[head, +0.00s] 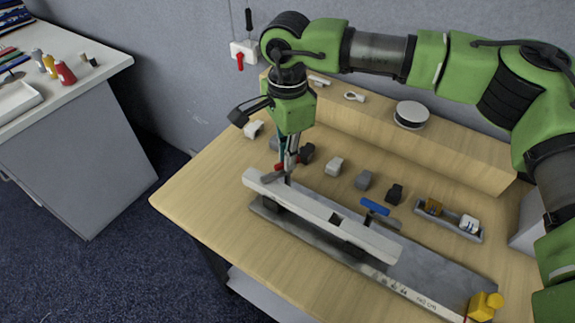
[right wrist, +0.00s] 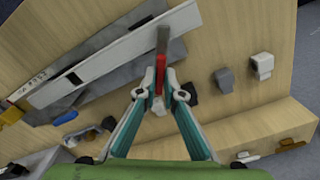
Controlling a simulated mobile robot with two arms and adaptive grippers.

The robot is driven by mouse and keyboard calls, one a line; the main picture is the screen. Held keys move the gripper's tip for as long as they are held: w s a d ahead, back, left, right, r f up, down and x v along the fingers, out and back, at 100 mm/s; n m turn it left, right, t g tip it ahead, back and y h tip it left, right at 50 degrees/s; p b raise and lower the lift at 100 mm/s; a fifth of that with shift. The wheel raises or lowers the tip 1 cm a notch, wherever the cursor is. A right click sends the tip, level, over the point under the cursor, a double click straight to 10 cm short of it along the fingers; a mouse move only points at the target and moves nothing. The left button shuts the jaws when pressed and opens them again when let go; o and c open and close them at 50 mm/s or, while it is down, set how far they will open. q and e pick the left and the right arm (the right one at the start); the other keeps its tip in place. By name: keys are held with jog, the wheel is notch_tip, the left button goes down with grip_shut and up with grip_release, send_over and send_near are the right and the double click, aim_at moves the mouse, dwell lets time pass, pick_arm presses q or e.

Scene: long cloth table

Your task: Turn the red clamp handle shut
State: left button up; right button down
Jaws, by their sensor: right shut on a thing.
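My right gripper (head: 289,168) reaches down at the left end of a long white bar (head: 320,216) on a grey base plate (head: 445,273). Its fingertips (right wrist: 160,90) are shut on the red clamp handle (right wrist: 159,78). In the head view the red handle (head: 279,166) shows only as a small piece beside the fingers. A grey clamp arm (right wrist: 163,42) extends from the handle over the white bar's end. I cannot tell whether it presses on the bar. A second clamp with a blue handle (head: 375,207) stands farther right along the bar. My left gripper is out of view.
Several small grey, white and black blocks (head: 364,180) stand in a row behind the bar. A raised wooden shelf (head: 455,155) runs along the back with a round white-topped item (head: 411,114). A small tray (head: 450,220) and a yellow piece (head: 486,305) lie to the right.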

jog(key=n+b, duration=0.2)
jog(key=n, duration=0.1)
jog(key=shift+n, duration=0.3)
jog(key=shift+n+b, duration=0.9)
jog(key=shift+n, duration=0.3)
jog(key=shift+r, duration=0.1)
jog(key=c, duration=2.2)
grip_release()
jog(key=shift+o, duration=0.2)
notch_tip(320, 180, up, 12)
